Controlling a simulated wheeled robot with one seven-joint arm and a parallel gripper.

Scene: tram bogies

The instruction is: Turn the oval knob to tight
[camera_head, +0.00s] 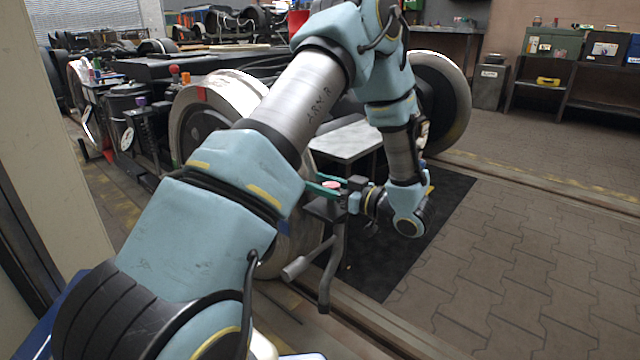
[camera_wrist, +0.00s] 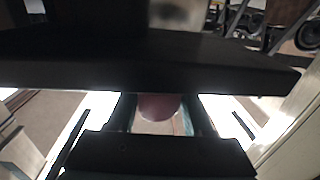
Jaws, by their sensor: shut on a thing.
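The oval knob (camera_head: 332,184) is a small pinkish-red rounded thing near the middle of the head view. My gripper (camera_head: 320,185) reaches it from the right with its green fingers on either side of it. In the wrist view the knob (camera_wrist: 158,106) shows as a dull red rounded shape between the two fingers (camera_wrist: 158,118). The fingers are shut on it. A dark bar crosses the wrist view and hides the knob's upper part. No tight marking can be read, and the knob's turn angle cannot be told.
Bent grey pipes (camera_head: 329,265) hang just below my gripper. Large steel wheels (camera_head: 441,100) and a pale plate (camera_head: 345,141) stand behind my arm. A dark mat (camera_head: 440,215) lies on the paving. Open paved floor (camera_head: 540,260) is at the right.

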